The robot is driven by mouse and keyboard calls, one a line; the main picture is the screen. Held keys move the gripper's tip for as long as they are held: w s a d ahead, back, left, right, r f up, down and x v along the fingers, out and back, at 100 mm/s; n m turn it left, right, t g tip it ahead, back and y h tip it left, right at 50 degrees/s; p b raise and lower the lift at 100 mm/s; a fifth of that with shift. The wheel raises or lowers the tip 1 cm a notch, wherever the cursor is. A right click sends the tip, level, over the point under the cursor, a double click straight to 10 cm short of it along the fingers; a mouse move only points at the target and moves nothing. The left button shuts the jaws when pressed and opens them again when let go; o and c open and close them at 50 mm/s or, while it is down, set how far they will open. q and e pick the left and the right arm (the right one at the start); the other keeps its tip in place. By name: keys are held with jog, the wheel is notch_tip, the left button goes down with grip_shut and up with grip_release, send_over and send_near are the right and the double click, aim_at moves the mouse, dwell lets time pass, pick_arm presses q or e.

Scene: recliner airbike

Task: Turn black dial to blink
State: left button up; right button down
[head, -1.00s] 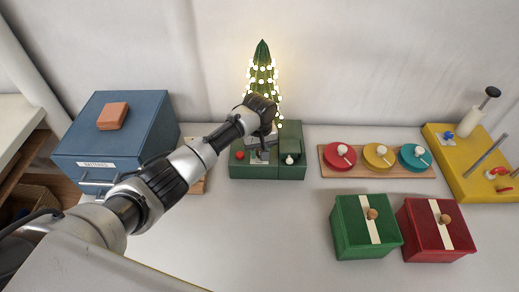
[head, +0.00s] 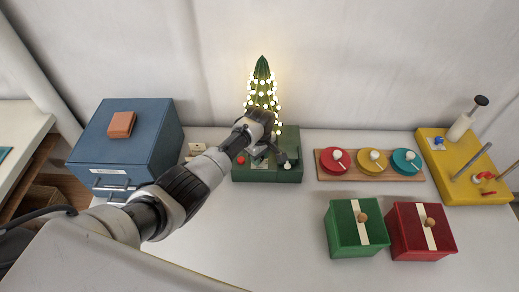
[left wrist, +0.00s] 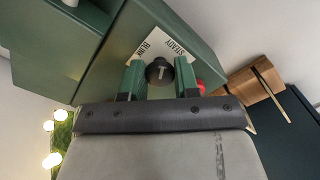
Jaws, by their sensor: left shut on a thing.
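The black dial (left wrist: 159,71) shows in the left wrist view, on the face of the green box (left wrist: 165,25). A white line marks its face. A white label (left wrist: 163,47) beside it reads "BLINK" and "STEADY"; the line appears to lie roughly between the two words. My left gripper (left wrist: 160,80) is shut on the dial, one finger on each side. In the head view my left gripper (head: 262,152) is over the green box (head: 260,175) and hides the dial. The small tree (head: 262,90) behind it has its lights lit. My right gripper is not in view.
A red button (head: 240,160) and a white knob (head: 287,166) sit on the green box. A blue drawer box (head: 130,145) stands left. A board with coloured discs (head: 372,165), a green box with a wooden knob (head: 355,230) and a red one (head: 420,235) stand right.

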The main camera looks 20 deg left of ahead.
pick_arm(q)
jog(key=n+p, duration=0.1)
jog(key=n, duration=0.2)
jog(key=shift+d+r+p, duration=0.1)
jog(key=shift+r+p, duration=0.05)
jog(key=shift+p, duration=0.15)
jog(key=n+p, duration=0.1)
jog(key=n, duration=0.1)
jog(key=shift+n, duration=0.3)
jog(key=n, duration=0.2)
jog(key=shift+n+p, duration=0.3)
jog(key=shift+p, duration=0.05)
jog(key=shift+n, duration=1.7)
jog(key=o, duration=0.9)
